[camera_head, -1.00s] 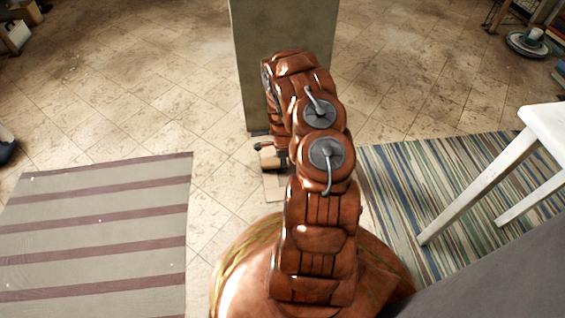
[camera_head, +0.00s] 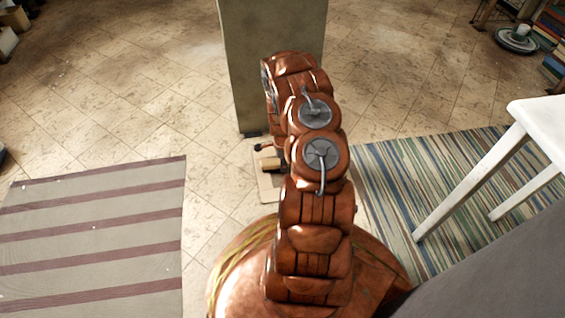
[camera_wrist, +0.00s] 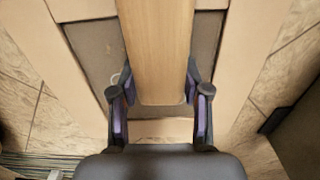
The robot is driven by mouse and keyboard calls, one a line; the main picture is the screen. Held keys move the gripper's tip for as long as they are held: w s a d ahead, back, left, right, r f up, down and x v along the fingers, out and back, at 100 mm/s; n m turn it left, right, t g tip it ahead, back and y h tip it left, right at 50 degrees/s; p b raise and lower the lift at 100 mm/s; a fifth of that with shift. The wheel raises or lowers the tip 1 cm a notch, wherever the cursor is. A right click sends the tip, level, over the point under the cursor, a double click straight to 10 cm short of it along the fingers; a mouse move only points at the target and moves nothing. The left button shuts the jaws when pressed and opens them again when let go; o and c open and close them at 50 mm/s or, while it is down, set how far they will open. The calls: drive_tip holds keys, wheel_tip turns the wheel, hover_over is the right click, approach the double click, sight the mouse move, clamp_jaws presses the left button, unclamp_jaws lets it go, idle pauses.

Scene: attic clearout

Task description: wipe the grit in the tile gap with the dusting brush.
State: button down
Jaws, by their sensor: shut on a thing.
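My gripper (camera_wrist: 160,88) is shut on the wooden handle of the dusting brush (camera_wrist: 156,40), with one dark finger on each side. The brush also shows as a small light block (camera_head: 272,164) left of my arm in the head view. Its bristles are hidden. Below it in the wrist view lies the dark tile gap (camera_wrist: 93,48), a recess inside a pale frame (camera_wrist: 72,10). The brush lies over the middle of the gap and covers much of it. A small pale mark shows near the left finger; I cannot tell whether it is grit.
A tall grey-green block (camera_head: 240,70) stands just behind the gap. A striped grey and maroon rug (camera_head: 95,245) lies left, a blue-green striped rug (camera_head: 385,185) right. A white stool (camera_head: 470,185) stands at the right.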

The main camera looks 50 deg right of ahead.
drive_tip(key=shift+d, duration=0.1)
drive_tip(key=shift+s+d, duration=0.8)
drive_tip(key=shift+d, duration=0.15)
drive_tip(key=shift+d, duration=0.1)
drive_tip(key=shift+s+d, duration=0.8)
drive_tip(key=shift+d, duration=0.15)
drive_tip(key=shift+d, duration=0.1)
drive_tip(key=shift+s+d+f, duration=0.1)
drive_tip(key=shift+s+d, duration=0.7)
drive_tip(key=shift+d, duration=0.2)
